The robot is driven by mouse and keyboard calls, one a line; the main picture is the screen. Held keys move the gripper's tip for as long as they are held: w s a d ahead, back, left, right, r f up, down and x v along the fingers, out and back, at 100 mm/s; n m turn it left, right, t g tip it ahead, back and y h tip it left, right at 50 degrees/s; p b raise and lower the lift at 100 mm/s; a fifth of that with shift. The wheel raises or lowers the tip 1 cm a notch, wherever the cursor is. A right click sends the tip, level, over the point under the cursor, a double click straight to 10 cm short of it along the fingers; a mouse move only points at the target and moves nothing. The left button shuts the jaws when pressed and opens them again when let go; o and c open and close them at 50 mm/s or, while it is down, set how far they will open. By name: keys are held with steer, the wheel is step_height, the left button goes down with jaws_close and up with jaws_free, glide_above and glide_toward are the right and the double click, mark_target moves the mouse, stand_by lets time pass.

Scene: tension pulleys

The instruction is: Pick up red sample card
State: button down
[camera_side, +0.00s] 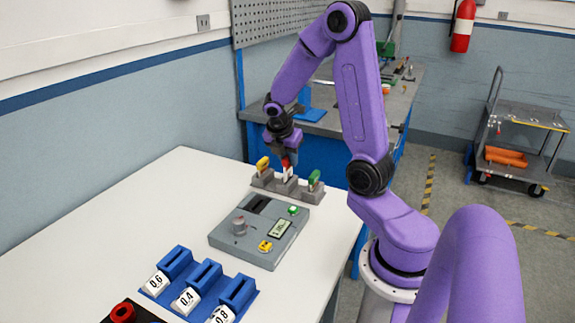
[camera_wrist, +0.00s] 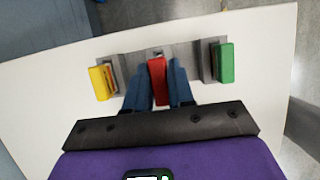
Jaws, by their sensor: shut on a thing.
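The red sample card (camera_side: 287,172) stands at the middle slot of a grey three-slot holder (camera_side: 263,182) on the white table. In the wrist view the red card (camera_wrist: 157,80) is between the two blue fingers of my gripper (camera_wrist: 161,85). My gripper (camera_side: 287,160) points down over the holder and is shut on the red card. The card's lower end appears to be at the middle slot; I cannot tell whether it is seated or slightly raised. A yellow card (camera_wrist: 101,82) is in the left slot and a green card (camera_wrist: 225,63) in the right slot.
A grey device (camera_side: 256,237) with a dark slot, a knob, a display and two buttons stands in front of the holder. Blue holders with numbered white blocks (camera_side: 186,300) and a dark box with a red knob (camera_side: 122,313) are nearer. Bare table lies left.

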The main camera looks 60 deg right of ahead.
steer(key=s+a+r, duration=0.7)
steer(key=s+r, duration=0.2)
steer(key=s, duration=0.2)
steer(key=shift+s+r, duration=0.15)
steer(key=shift+s, duration=0.1)
steer(key=shift+a, duration=0.1)
steer(key=shift+r, duration=0.1)
steer(key=shift+r, duration=2.4)
